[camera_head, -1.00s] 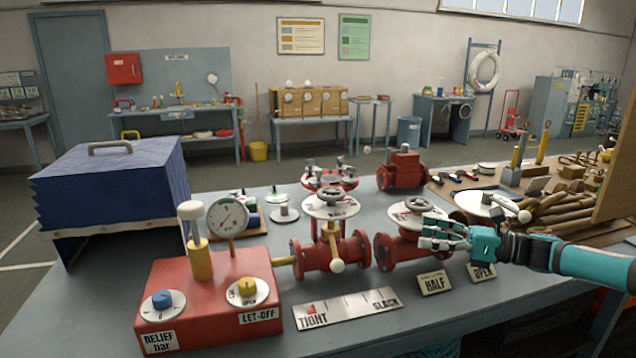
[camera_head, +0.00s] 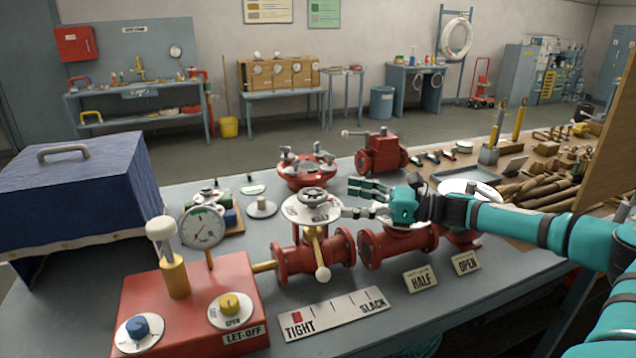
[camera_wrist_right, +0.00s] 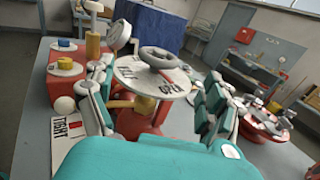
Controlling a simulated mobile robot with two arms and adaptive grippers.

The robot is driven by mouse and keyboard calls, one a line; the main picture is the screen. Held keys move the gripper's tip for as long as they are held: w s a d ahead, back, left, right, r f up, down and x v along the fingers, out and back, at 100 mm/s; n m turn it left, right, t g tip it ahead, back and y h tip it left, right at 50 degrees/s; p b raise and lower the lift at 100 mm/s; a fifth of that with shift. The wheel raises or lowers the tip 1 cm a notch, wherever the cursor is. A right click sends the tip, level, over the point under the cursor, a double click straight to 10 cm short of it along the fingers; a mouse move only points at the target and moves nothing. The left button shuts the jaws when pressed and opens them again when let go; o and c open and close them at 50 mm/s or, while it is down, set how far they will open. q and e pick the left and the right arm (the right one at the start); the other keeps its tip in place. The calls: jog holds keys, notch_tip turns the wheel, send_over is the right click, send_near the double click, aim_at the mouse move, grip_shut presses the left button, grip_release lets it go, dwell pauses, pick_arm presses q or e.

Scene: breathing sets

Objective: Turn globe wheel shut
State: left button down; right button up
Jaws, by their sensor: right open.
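Red valves stand in a row on the grey bench. The left one (camera_head: 296,261) carries a grey handwheel (camera_head: 312,197) over a white dial plate (camera_head: 300,211), with a yellow stem and pale-knobbed lever below. In the right wrist view the handwheel (camera_wrist_right: 158,58) and plate (camera_wrist_right: 138,75) lie ahead, between my spread fingers. My right gripper (camera_head: 366,200) is open, reaching from the right, its fingertips just right of the wheel and apart from it in the head view. It covers the top of the second red valve (camera_head: 388,245). My left gripper is out of view.
A red box with gauge (camera_head: 205,228) and knobs stands at the left. A TIGHT–SLACK plate (camera_head: 335,314) and HALF (camera_head: 421,280) and OPEN (camera_head: 466,263) signs lie in front. Another red valve (camera_head: 305,170) stands behind. A blue cover (camera_head: 75,190) is far left.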

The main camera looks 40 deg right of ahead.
aim_at(319, 193)
jog(key=p+x, duration=0.1)
jog(key=x, duration=0.3)
jog(key=p+x, duration=0.1)
jog(key=x, duration=0.1)
jog(key=shift+a+r+p, duration=0.1)
jog(key=shift+r+p, duration=0.15)
jog(key=shift+p, duration=0.1)
jog(key=shift+w+a+f, duration=0.25)
jog(key=shift+w+a, duration=0.2)
jog(key=shift+w, duration=0.15)
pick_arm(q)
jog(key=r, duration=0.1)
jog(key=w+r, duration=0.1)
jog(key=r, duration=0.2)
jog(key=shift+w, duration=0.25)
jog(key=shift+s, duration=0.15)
pick_arm(e)
jog(key=shift+c, duration=0.4)
